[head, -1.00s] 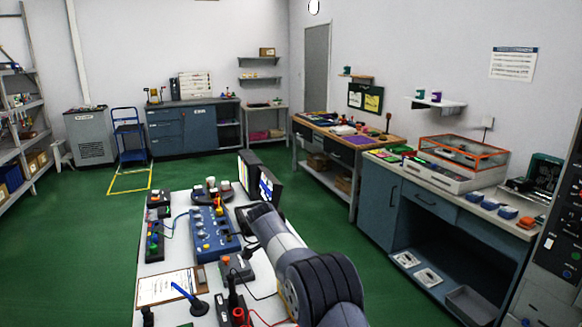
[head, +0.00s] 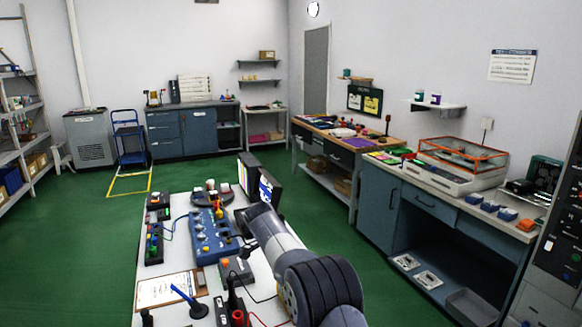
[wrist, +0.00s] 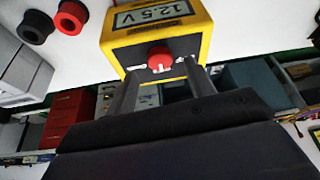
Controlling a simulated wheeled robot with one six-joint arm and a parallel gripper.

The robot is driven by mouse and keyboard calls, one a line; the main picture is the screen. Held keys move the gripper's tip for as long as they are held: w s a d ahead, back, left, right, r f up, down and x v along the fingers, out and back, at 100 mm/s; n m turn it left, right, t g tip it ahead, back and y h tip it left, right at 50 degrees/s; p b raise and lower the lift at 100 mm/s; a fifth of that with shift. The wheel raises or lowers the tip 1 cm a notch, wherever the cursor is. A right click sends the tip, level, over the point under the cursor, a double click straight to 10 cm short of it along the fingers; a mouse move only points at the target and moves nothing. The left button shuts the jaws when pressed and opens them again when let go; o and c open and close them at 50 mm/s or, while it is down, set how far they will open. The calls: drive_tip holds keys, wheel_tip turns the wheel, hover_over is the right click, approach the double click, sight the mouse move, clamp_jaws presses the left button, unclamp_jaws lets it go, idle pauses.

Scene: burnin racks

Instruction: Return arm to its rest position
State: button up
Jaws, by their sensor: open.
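My gripper (wrist: 160,85) shows in the wrist view with its two dark fingers spread apart. Just beyond the fingertips is a yellow meter (wrist: 195,33) with a display reading 12.5 V. Its red knob (wrist: 160,57) appears between the fingertips; I cannot tell whether they touch it. In the head view my arm reaches forward over the right side of the white bench (head: 180,270), and my gripper is hidden there.
A black and a red round terminal (wrist: 70,17) show in the wrist view. Green floor (head: 80,240) is clear to the left.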

drive_tip(key=v, duration=0.7)
drive_tip(key=x, duration=1)
drive_tip(key=shift+d+f+p, duration=0.15)
drive_tip(key=shift+f+p, duration=0.1)
drive_tip(key=shift+p, duration=0.15)
drive_tip(key=shift+s+r+n+t+b, duration=0.15)
drive_tip(key=shift+n+t+b, duration=0.25)
drive_tip(key=shift+n, duration=0.5)
drive_tip(key=n, duration=0.2)
drive_tip(key=n+y, duration=0.1)
drive_tip(key=n, duration=0.1)
drive_tip(key=shift+d+t+y, duration=0.1)
drive_tip(key=shift+t+y, duration=0.2)
drive_tip(key=shift+t, duration=0.1)
drive_tip(key=n+y+p, duration=0.1)
drive_tip(key=n, duration=0.2)
drive_tip(key=n+y+p, duration=0.1)
drive_tip(key=n, duration=0.2)
drive_tip(key=shift+s+d+r, duration=0.1)
drive_tip(key=shift+d, duration=0.15)
drive_tip(key=b+v, duration=0.1)
drive_tip(key=v, duration=0.9)
drive_tip(key=shift+s+r, duration=0.2)
drive_tip(key=shift+s, duration=0.2)
drive_tip(key=shift+d, duration=0.15)
